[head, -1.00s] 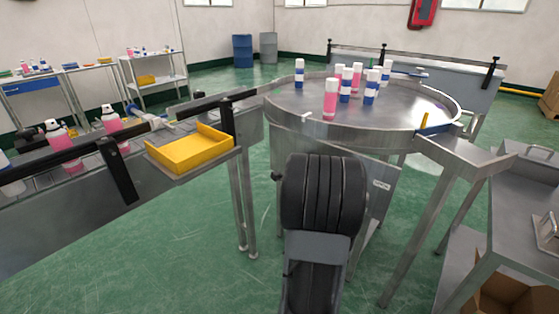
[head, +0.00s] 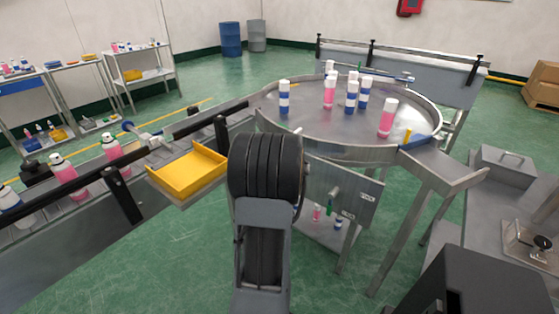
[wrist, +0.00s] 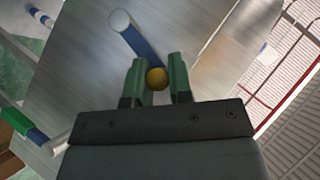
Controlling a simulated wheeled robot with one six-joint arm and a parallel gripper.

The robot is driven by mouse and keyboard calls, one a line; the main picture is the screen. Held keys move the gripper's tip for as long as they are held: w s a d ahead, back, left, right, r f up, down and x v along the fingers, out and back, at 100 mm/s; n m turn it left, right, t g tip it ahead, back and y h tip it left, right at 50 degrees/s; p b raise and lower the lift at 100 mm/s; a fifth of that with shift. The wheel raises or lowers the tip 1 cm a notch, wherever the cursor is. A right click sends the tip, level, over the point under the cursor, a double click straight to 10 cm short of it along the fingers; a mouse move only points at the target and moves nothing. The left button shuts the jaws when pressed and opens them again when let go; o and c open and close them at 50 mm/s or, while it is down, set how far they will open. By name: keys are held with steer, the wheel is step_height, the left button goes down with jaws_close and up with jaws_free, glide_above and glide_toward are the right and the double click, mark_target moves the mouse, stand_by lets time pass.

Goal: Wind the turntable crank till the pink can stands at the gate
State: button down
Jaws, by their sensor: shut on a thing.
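In the wrist view my gripper (wrist: 157,60) has its green fingers shut on the yellow knob (wrist: 157,79) of the crank. The crank's blue arm (wrist: 139,47) runs up and left to a pale round hub (wrist: 120,20). In the head view my arm hides the gripper and crank. The turntable (head: 310,125) carries several pink and blue-banded cans. One pink can (head: 387,119) stands upright at the front right, close to the blue gate piece (head: 420,142) with its yellow post (head: 407,136). Another pink can (head: 330,93) stands farther back among blue-banded cans.
A green-handled lever (wrist: 17,122) is left of the crank in the wrist view. A conveyor with cans and black rails (head: 125,195) and a yellow tray (head: 190,173) lie left. A steel bench (head: 455,208) and a dark box (head: 480,285) are at the right.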

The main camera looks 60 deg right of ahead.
steer(key=shift+w+d+r, duration=0.2)
steer(key=shift+w, duration=0.35)
steer(key=c, duration=1)
jaws_free()
steer(key=shift+s+f, duration=0.1)
steer(key=shift+f, duration=0.05)
steer(key=shift+c, duration=0.2)
steer(key=p+v, duration=0.2)
steer(key=v, duration=1.2)
steer(key=shift+p, duration=0.3)
steer(key=shift+d, duration=0.15)
